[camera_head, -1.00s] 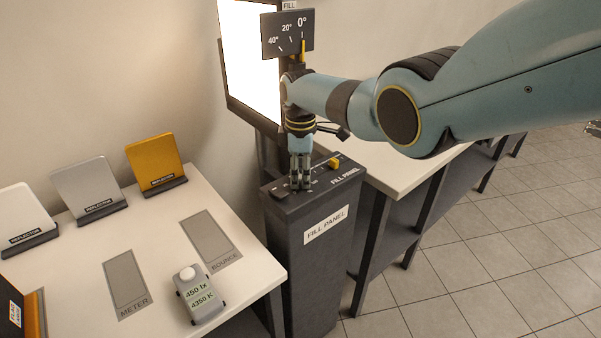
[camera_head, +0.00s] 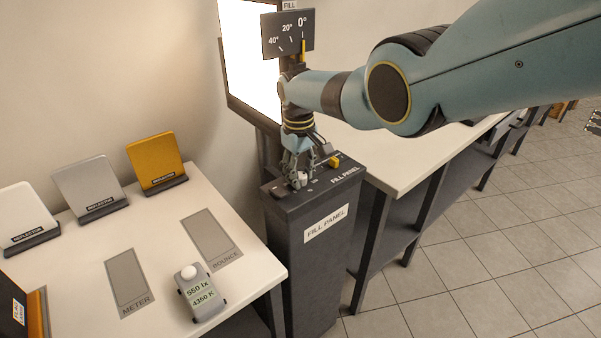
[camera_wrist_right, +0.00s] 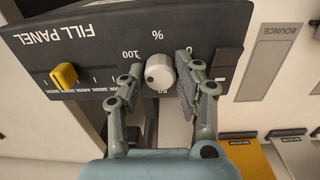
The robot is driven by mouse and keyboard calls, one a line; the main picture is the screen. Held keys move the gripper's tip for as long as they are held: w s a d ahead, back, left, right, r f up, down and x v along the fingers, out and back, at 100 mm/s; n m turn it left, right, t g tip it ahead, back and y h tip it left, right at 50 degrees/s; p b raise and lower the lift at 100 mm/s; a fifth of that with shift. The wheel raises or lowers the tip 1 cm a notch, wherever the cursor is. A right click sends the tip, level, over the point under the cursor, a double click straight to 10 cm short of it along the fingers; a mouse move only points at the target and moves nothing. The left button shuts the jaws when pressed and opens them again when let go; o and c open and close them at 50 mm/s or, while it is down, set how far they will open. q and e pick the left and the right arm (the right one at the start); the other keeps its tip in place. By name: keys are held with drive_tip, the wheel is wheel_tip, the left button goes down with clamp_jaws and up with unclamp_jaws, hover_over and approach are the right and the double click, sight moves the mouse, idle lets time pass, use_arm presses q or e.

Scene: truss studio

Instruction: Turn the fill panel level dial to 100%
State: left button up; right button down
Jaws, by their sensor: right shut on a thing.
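The fill panel (camera_head: 325,190) is a dark box on a dark pedestal. Its level dial (camera_wrist_right: 159,72) is a round white knob among the marks 0, 50 and 100 in the right wrist view. The dial's pointer is too small to read with certainty. My right gripper (camera_wrist_right: 160,80) is shut on the dial, with one finger on each side of it. In the head view the right gripper (camera_head: 299,181) reaches down onto the panel top from above. My left gripper is not in view.
A yellow slider (camera_wrist_right: 65,76) sits on the same panel near the dial. A light meter (camera_head: 200,291) on the white table reads 550 lx and 4350 K. Several reflectors, one of them gold (camera_head: 156,160), stand at the back. A bright light panel (camera_head: 250,60) is behind my arm.

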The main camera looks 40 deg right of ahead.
drive_tip(key=shift+m, duration=1.1)
drive_tip(key=c, duration=0.9)
unclamp_jaws()
drive_tip(key=shift+c, duration=0.2)
drive_tip(key=shift+r, duration=0.15)
wheel_tip(320, 180, up, 12)
drive_tip(key=shift+a, duration=0.2)
drive_tip(key=shift+f, duration=0.2)
